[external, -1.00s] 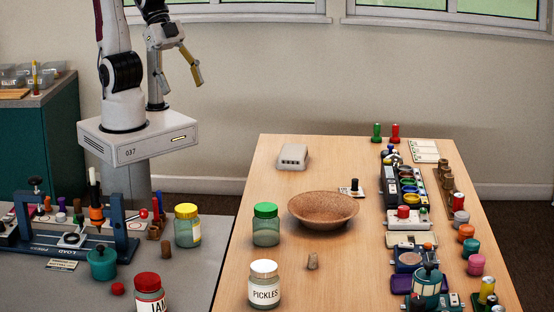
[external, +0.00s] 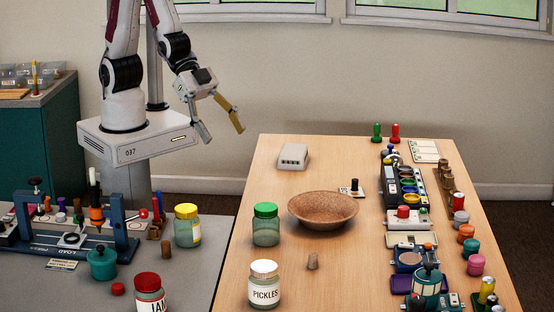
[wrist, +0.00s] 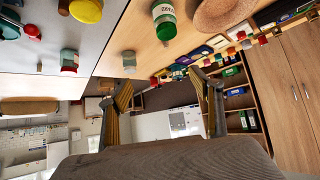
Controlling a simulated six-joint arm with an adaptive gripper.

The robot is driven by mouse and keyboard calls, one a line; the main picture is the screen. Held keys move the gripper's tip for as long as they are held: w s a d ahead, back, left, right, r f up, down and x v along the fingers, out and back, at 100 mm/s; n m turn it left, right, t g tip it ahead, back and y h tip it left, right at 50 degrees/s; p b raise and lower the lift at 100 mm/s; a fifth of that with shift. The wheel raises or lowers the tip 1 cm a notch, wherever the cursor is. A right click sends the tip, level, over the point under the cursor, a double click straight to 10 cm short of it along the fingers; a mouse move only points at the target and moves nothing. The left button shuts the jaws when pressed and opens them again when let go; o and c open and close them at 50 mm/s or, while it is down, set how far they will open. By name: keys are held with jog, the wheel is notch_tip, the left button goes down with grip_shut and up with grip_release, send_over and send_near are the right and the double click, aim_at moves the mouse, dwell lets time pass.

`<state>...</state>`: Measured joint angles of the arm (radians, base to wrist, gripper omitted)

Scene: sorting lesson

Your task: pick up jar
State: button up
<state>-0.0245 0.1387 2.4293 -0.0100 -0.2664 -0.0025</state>
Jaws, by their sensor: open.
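Several jars stand upright. A green-lidded jar (external: 266,226) and a white-lidded jar labelled PICKLES (external: 265,287) are on the wooden table. A yellow-lidded jar (external: 188,228) and a red-lidded jar (external: 149,294) with a partly cut-off label are on the grey table. My gripper (external: 224,136) is open and empty, well above and behind the jars, near my base. In the wrist view, my gripper's fingers (wrist: 160,80) are spread with nothing between them.
A brown bowl (external: 324,222) sits right of the green-lidded jar. A small cork-coloured piece (external: 312,262) lies near the PICKLES jar. A pale box (external: 292,157) is at the back. Gadgets line the table's right side. A blue frame (external: 75,252) stands on the grey table.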

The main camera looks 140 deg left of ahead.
jog(key=w+a+f+t, duration=0.1)
jog(key=w+f+t, duration=0.1)
jog(key=w+f, duration=0.55)
jog(key=t, duration=0.2)
send_near(275, 234)
jog(key=shift+s+d+r+y, duration=0.3)
jog(key=shift+s+d+r, duration=0.15)
jog(key=shift+d+r, duration=0.15)
jog(key=shift+s+f, duration=0.25)
jog(key=shift+f, duration=0.5)
jog(key=shift+w, duration=0.15)
jog(key=shift+x, duration=1.2)
jog(key=shift+a, duration=0.1)
jog(key=shift+w+a+f, duration=0.15)
jog(key=shift+w+a, duration=0.1)
jog(key=shift+w, duration=0.4)
jog(key=shift+w+a+f, duration=0.15)
jog(key=shift+w+a, duration=0.05)
jog(key=shift+w, duration=0.45)
jog(key=shift+x, duration=1.2)
